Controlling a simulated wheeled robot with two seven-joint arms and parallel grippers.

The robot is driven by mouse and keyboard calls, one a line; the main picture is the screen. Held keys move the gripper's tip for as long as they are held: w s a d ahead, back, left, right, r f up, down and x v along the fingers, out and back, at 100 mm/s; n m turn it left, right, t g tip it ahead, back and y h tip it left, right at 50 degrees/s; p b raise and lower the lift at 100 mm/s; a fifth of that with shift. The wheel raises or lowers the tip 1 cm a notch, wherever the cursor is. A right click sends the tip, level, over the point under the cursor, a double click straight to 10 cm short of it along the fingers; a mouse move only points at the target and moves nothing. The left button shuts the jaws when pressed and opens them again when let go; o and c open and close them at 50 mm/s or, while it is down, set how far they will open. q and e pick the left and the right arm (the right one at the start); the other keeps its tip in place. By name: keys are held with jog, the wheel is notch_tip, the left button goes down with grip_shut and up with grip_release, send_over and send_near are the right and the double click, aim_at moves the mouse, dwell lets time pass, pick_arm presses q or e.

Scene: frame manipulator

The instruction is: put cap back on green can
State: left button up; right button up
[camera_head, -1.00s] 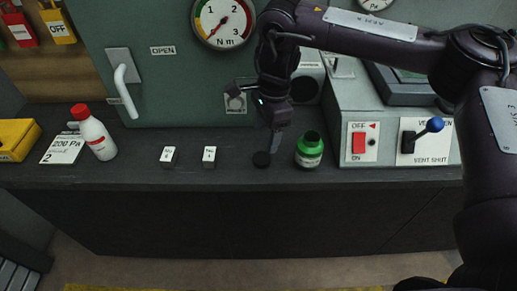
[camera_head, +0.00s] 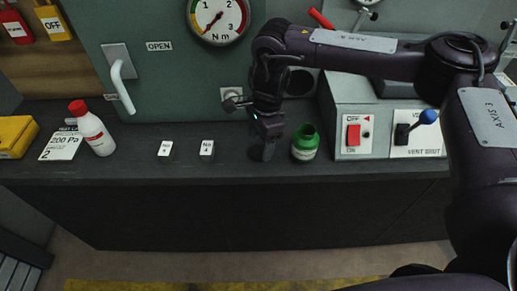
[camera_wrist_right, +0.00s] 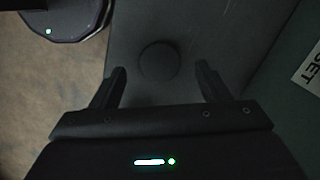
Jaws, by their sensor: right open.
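The green can (camera_head: 305,142) stands upright and uncapped on the dark bench, its dark mouth facing up. The black cap (camera_wrist_right: 159,62) lies flat on the bench in the right wrist view, just beyond my right gripper's fingertips and centred between them. My right gripper (camera_wrist_right: 158,80) is open and empty, with one finger to each side of the cap's line. In the head view my right gripper (camera_head: 264,150) is low over the bench, left of the green can, and largely hides the cap. My left gripper is not in view.
A white bottle with a red cap (camera_head: 93,130) stands at the left beside a label card (camera_head: 62,146). Two small labelled blocks, one at the left (camera_head: 166,150) and one at the right (camera_head: 207,149), stand mid-bench. A switch box (camera_head: 353,135) is right of the can.

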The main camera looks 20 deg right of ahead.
aim_at(259, 153)
jog(key=shift+a+f, duration=0.1)
jog(key=shift+f, duration=1.15)
jog(key=shift+c, duration=0.4)
jog(key=c, duration=1)
